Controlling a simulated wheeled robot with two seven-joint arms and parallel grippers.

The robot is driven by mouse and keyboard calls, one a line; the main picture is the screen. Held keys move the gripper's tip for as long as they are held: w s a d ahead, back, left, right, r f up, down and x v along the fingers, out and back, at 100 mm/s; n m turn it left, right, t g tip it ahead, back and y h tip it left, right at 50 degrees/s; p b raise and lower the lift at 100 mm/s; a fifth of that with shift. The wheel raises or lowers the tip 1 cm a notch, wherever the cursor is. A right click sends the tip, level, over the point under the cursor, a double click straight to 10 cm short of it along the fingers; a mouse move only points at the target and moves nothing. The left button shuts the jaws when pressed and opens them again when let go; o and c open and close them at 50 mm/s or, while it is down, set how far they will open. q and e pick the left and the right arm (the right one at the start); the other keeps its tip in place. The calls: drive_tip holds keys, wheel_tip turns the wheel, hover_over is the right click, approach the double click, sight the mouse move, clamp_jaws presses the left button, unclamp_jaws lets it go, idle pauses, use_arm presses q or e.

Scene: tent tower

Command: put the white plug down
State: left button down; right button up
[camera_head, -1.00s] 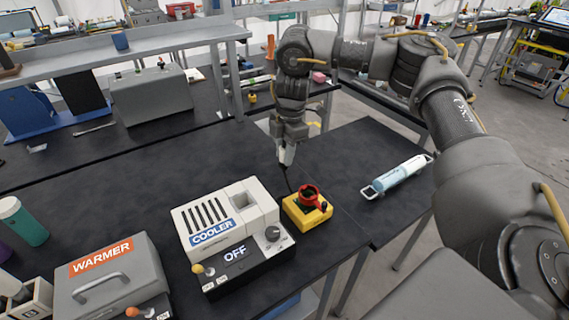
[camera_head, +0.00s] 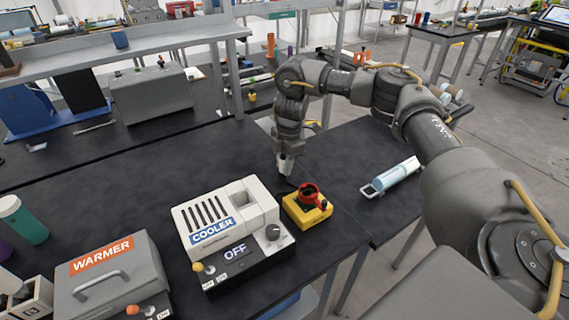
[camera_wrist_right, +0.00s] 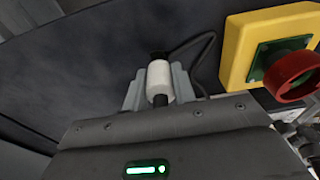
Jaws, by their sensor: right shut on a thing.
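The white plug (camera_wrist_right: 159,80) is between the fingers of my right gripper in the right wrist view, with a black cord running from it along the table. My right gripper (camera_head: 285,168) is shut on the plug, pointing down low at the tabletop behind the yellow box. In the head view the plug is a small pale shape (camera_head: 285,165) at the fingertips. I cannot tell whether it touches the table. My left gripper is not in view.
A yellow box with a red knob (camera_head: 307,208) stands right beside the right gripper. The cooler (camera_head: 225,222), reading OFF, and the warmer (camera_head: 108,275) stand in front and left. A pale blue cylinder (camera_head: 398,173) lies to the right. Black tabletop (camera_head: 150,180) behind the cooler is clear.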

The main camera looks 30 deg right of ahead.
drive_tip(key=shift+a+f, duration=0.1)
drive_tip(key=o, duration=0.9)
drive_tip(key=shift+o, duration=0.2)
wheel_tip(320, 180, up, 12)
drive_tip(key=d, duration=0.1)
drive_tip(key=shift+d+p, duration=0.25)
drive_tip(key=shift+p, duration=0.1)
